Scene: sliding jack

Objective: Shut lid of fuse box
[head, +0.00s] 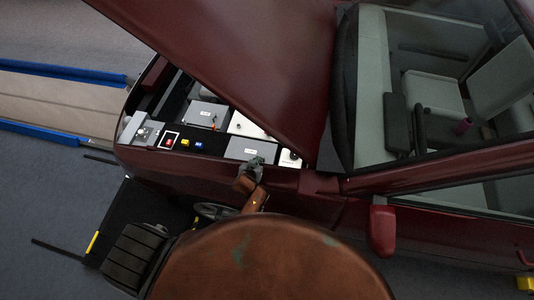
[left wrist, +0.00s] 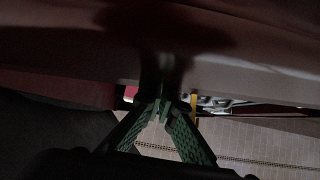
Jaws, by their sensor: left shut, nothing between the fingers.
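In the head view, two grey boxes with small labels sit in the car's engine bay, one nearer (head: 250,149) and one farther back (head: 206,114). Their tops look flat, but I cannot tell for sure which is the fuse box or how its lid stands. My left gripper (head: 255,164) is at the front edge of the nearer grey box; contact cannot be made out. The left wrist view shows its green fingers (left wrist: 160,110) together and empty, under a dark red panel. My right gripper is not in view.
The raised dark red hood (head: 245,60) slants over the bay and hides its back part. The red fender (head: 280,182) borders it in front. A red, a yellow and a blue block (head: 199,145) sit at the left of the bay. A side mirror (head: 382,230) sticks out at the right.

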